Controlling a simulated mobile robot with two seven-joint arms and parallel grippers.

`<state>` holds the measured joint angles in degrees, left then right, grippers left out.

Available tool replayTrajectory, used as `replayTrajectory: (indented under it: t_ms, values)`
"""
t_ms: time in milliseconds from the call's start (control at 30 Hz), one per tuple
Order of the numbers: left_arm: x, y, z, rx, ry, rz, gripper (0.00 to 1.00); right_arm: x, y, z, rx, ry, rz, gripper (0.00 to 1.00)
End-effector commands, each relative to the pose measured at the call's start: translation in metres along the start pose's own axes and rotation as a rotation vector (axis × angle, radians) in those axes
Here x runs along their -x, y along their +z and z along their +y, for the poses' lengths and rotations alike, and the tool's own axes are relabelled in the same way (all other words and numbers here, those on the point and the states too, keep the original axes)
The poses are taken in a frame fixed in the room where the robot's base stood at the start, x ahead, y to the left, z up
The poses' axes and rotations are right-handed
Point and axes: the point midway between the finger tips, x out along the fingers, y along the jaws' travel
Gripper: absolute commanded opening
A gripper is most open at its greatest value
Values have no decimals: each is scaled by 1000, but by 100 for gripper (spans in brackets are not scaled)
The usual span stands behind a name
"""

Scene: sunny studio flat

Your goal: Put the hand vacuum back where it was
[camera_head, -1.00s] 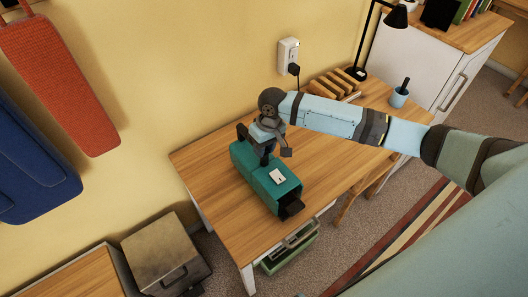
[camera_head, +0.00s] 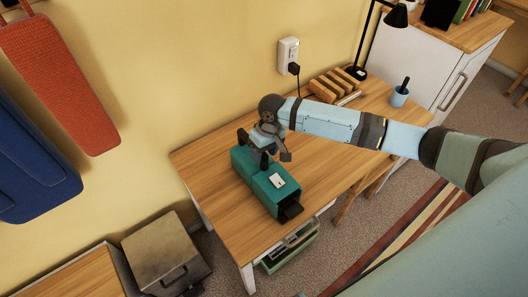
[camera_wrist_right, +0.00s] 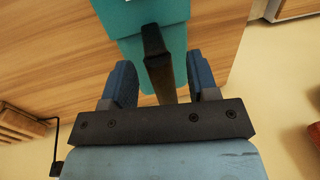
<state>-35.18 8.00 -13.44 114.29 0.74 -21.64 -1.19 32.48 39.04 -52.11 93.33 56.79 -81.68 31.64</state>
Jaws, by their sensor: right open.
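The hand vacuum (camera_head: 255,180) is a teal boxy body with a white label on top, a dark nozzle at its near end and a dark handle. It appears to rest on the wooden desk (camera_head: 225,215). My right gripper (camera_head: 265,152) is over the vacuum's far part. In the right wrist view, the fingers of my right gripper (camera_wrist_right: 163,80) are open, one on each side of the dark handle (camera_wrist_right: 157,60), with visible gaps. The teal body (camera_wrist_right: 140,15) shows beyond them. My left gripper is not in view.
A wooden slatted rack (camera_head: 335,84), a black lamp (camera_head: 359,72) and a blue cup (camera_head: 399,97) stand at the desk's back right. A wall outlet (camera_head: 288,54) holds a plug. A green drawer (camera_head: 290,253) is below the desk's front edge. The desk left of the vacuum is clear.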

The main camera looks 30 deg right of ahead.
Motion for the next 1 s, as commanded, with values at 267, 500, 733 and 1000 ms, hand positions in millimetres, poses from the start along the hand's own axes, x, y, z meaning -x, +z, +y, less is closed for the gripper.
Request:
replayTrajectory:
  t_ms: [267, 500, 733, 1000]
  values:
    - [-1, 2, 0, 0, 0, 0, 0, 48, -1, 0, 0, 0, 4, 54]
    - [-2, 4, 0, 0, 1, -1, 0, 96, -1, 0, 0, 0, 3, 54]
    - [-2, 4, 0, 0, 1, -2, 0, 113, 0, -2, 3, -6, 6, 54]
    - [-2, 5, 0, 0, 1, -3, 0, 35, 18, -54, 96, -140, 185, 54]
